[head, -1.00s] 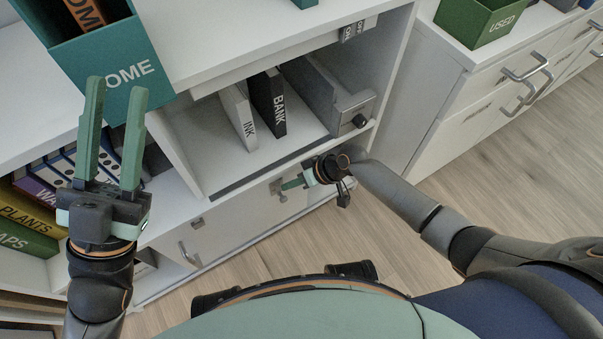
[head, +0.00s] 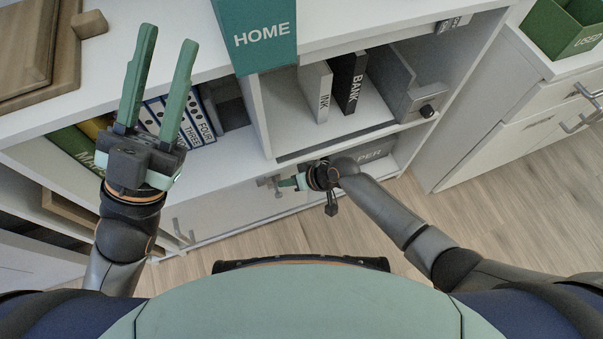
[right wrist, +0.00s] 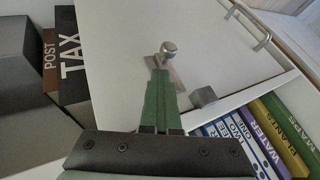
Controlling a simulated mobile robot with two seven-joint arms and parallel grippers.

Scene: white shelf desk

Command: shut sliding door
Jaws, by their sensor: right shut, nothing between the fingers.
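The sliding door is a pale panel (head: 225,208) across the lower cabinet front, with a small metal knob on a square plate (head: 269,183). In the right wrist view the panel (right wrist: 120,35) and knob (right wrist: 168,48) are seen close up. My right gripper (head: 281,184) is shut and empty. Its fingertips (right wrist: 160,72) are at the plate beside the knob; I cannot tell if they touch. The opening right of the door shows a grey box marked "PER" (head: 370,155). My left gripper (head: 168,38) is open and empty above the left shelf.
A teal HOME box (head: 258,35) stands on the upper shelf. INK (head: 318,92) and BANK (head: 349,82) books stand in the compartment above the door. Binders (head: 200,125) fill the left compartment. A drawer cabinet (head: 520,120) is at right. The wooden floor in front is clear.

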